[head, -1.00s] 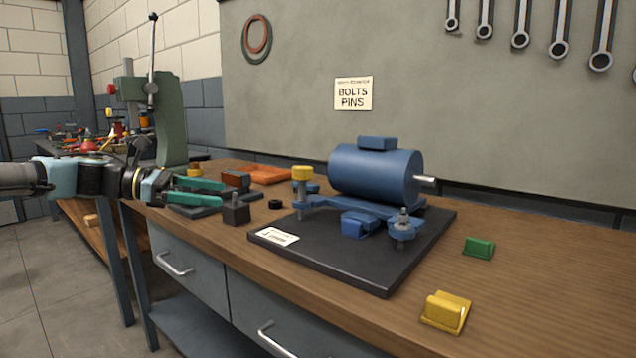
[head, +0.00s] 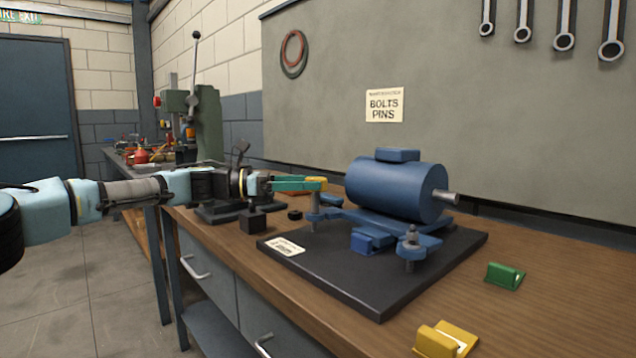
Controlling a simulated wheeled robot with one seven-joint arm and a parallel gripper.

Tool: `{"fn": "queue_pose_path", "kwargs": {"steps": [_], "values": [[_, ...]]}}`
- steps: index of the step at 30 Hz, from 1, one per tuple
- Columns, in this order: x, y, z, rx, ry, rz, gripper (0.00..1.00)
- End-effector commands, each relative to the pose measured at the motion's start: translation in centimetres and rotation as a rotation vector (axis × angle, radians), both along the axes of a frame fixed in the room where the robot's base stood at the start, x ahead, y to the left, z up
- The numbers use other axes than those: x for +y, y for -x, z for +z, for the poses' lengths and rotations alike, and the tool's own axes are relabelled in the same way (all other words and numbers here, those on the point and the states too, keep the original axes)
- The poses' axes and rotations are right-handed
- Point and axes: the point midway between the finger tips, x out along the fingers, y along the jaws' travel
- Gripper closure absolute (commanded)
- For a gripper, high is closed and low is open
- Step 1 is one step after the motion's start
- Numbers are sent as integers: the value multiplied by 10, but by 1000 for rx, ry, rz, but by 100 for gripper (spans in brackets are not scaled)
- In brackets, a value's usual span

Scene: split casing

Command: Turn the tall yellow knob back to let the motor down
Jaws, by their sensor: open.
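The tall yellow knob (head: 316,183) stands on a grey post at the left side of the blue motor base. The blue motor (head: 396,189) rests on its blue mount (head: 425,240) over a black base plate (head: 370,297). My gripper (head: 312,184) has green fingers and reaches in from the left at the height of the knob. Its fingertips are at the knob, with a finger partly in front of it. The jaws are open. I cannot tell whether either finger touches the knob.
A small dark block (head: 252,221) and a black ring (head: 295,215) lie left of the plate. A green block (head: 505,276) and a yellow block (head: 445,341) lie on the bench to the right. A green press (head: 207,125) stands behind my arm.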

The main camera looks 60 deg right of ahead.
Motion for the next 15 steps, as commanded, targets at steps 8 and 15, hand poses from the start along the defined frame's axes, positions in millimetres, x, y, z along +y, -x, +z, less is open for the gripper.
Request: {"fn": "queue_pose_path", "kwargs": {"steps": [8, 15], "values": [[-13, 20, 0, -1, 1, -1, 11], [-14, 21, 0, -1, 1, 0, 11]]}}
